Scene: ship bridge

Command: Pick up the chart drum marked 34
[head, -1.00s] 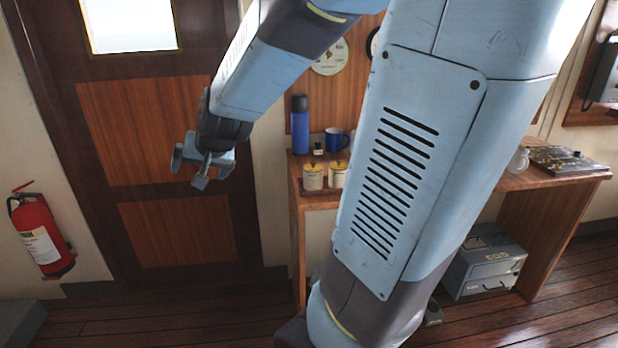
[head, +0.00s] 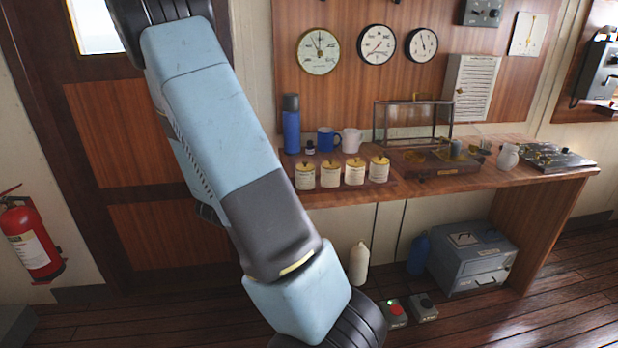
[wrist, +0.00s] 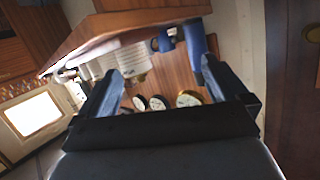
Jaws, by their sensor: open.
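Several cream drums with yellow lids stand in a row on the front left of the wooden counter: a leftmost drum (head: 305,176), a second drum (head: 331,174), a third drum (head: 355,171) and a rightmost drum (head: 380,169). Their labels are too small to read, so I cannot tell which is marked 34. My gripper (wrist: 163,68) is open and empty in the wrist view, its fingers apart. It is outside the head view, where my arm runs up past the top left edge. I make out no drum between the fingers.
A blue flask (head: 291,124), blue mug (head: 327,139) and white mug (head: 351,140) stand behind the drums. A glass case (head: 412,122) is to their right. Gauges (head: 318,52) hang on the wall above. The flask also shows in the wrist view (wrist: 196,42), upside down.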

